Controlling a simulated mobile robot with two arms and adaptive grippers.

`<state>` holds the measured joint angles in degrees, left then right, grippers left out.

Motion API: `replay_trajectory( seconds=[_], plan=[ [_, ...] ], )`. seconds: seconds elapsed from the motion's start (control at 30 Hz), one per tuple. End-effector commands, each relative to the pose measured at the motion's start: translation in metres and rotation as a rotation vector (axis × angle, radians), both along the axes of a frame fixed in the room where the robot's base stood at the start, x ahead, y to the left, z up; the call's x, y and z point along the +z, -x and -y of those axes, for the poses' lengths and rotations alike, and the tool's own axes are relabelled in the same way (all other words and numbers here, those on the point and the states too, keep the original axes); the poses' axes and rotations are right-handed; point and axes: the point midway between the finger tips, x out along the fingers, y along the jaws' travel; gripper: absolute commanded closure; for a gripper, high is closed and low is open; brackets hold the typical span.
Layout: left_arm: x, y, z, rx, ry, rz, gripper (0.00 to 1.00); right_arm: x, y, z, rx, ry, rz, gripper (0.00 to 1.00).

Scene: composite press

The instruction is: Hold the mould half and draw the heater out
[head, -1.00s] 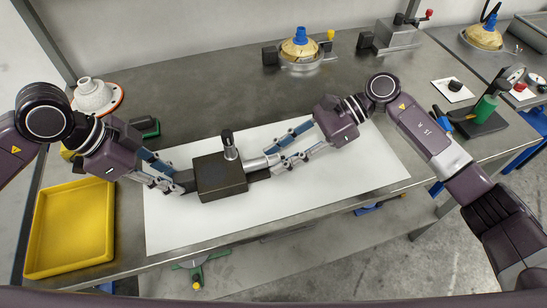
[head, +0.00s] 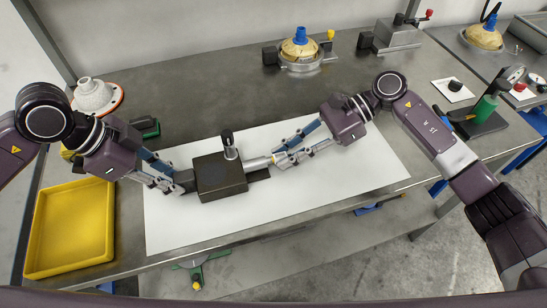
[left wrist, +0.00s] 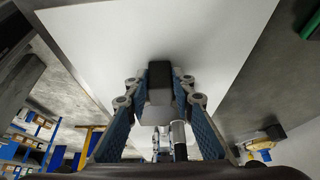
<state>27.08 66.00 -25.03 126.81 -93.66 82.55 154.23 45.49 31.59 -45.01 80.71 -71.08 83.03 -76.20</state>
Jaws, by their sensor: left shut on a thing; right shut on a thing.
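The mould half (head: 221,184) is a dark block lying on the white sheet in the head view, with a dark post and silver collar (head: 229,146) standing at its back edge. My left gripper (head: 180,183) is shut on a dark lug at its left side. In the left wrist view my left gripper's fingers (left wrist: 160,95) flank a dark and grey part. The heater (head: 259,163) is a pale metal rod sticking out of the block's right side. My right gripper (head: 279,160) is shut on its outer end. How much of the rod remains inside is hidden.
A yellow tray (head: 70,230) stands at the left front. The white sheet (head: 330,190) is clear to the right of the block. A white flanged part (head: 93,97) is at the back left. A round fixture with a blue cap (head: 300,49) stands at the back.

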Motion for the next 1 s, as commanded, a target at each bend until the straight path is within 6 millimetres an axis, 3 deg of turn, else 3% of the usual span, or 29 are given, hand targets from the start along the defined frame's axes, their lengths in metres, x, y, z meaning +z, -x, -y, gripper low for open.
replay_trajectory(
  seconds=[1.0],
  plan=[
    [-0.001,0.000,0.000,0.000,-0.001,-0.002,1.00,0.000,-0.017,0.049,-0.002,0.001,0.001,1.00]
  ],
)
